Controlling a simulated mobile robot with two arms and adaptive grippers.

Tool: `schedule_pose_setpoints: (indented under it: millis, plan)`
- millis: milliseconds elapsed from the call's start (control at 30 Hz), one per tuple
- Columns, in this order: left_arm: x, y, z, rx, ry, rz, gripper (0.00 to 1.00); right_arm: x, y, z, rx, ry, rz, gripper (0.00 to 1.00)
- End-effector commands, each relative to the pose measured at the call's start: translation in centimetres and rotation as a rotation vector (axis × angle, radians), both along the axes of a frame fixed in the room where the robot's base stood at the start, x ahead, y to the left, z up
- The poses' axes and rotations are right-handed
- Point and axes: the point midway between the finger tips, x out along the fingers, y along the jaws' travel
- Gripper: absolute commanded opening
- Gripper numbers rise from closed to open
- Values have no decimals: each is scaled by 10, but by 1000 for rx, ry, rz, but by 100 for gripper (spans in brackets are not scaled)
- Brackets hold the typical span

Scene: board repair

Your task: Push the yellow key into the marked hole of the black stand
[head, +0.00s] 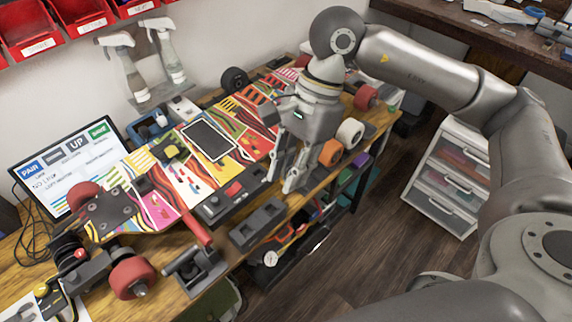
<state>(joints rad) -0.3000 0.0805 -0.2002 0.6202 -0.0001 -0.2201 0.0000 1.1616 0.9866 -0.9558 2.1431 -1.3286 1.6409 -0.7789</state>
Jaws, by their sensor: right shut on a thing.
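My right gripper (283,181) points down at the front edge of the bench, right of the skateboard's middle. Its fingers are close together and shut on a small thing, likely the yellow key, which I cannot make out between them. A dark block with recesses (257,224), which may be the black stand, lies on the bench edge just below and left of the fingertips. The marked hole cannot be made out. Whether the held thing touches the block is not clear. My left gripper is not in view.
A colourful skateboard deck (160,212) with a phone (209,140) on it fills the bench. A black box with a red top (234,189), a red-handled tool (195,262) and a red wheel (132,278) lie along the front. A drawer unit (450,175) stands right.

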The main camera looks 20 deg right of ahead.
Motion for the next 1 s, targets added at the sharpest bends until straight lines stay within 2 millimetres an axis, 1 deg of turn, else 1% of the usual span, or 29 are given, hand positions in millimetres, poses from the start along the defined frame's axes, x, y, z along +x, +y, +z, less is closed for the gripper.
schedule_pose_setpoints:
  millis: [267,1000]
  plan:
    - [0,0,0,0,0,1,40,1,2,0,1,0,1,0]
    - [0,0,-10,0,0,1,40,29,53,-1,1,0,2,0]
